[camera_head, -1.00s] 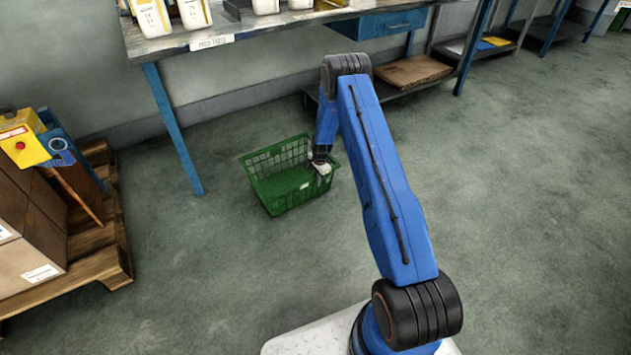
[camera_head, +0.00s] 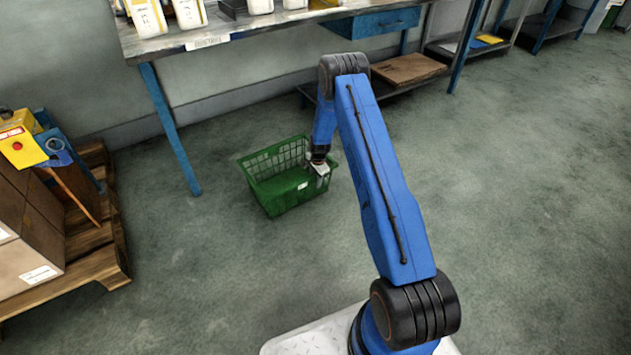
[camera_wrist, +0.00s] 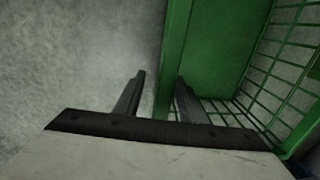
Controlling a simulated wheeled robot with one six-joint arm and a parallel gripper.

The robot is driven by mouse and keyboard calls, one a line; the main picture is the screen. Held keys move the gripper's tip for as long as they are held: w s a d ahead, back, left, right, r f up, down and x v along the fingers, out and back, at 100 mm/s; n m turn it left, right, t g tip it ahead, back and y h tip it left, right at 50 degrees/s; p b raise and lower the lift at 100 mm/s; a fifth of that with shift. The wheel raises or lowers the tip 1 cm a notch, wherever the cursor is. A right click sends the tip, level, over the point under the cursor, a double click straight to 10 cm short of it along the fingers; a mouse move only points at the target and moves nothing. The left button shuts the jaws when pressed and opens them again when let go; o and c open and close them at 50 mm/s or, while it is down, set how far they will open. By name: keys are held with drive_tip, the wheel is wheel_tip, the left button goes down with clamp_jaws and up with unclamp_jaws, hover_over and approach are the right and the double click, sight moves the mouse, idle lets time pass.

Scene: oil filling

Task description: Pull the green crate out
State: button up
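The green crate (camera_head: 288,196) is an open plastic basket with grid walls, standing upright on the floor in front of the workbench. A small white label shows on it. My gripper (camera_head: 319,171) is low at the crate's right end in the head view, its fingers too small to read there. In the wrist view my gripper (camera_wrist: 160,78) has its fingers apart with the crate's wall (camera_wrist: 170,60) between them. One finger is over the floor outside, the other on the inner side. A grey gap shows between the outer finger and the wall. The crate looks empty.
The workbench (camera_head: 290,27) with its blue leg (camera_head: 170,130) stands behind the crate. A wooden pallet (camera_head: 110,265) with cardboard boxes (camera_head: 35,225) is at the left. A low shelf holds a brown board (camera_head: 408,69). Floor between crate and pallet is clear.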

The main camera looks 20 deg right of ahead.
drive_tip(key=shift+r, duration=0.15)
wheel_tip(320, 180, up, 17)
drive_tip(key=s, duration=0.2)
drive_tip(key=shift+d, duration=0.2)
idle(0.5)
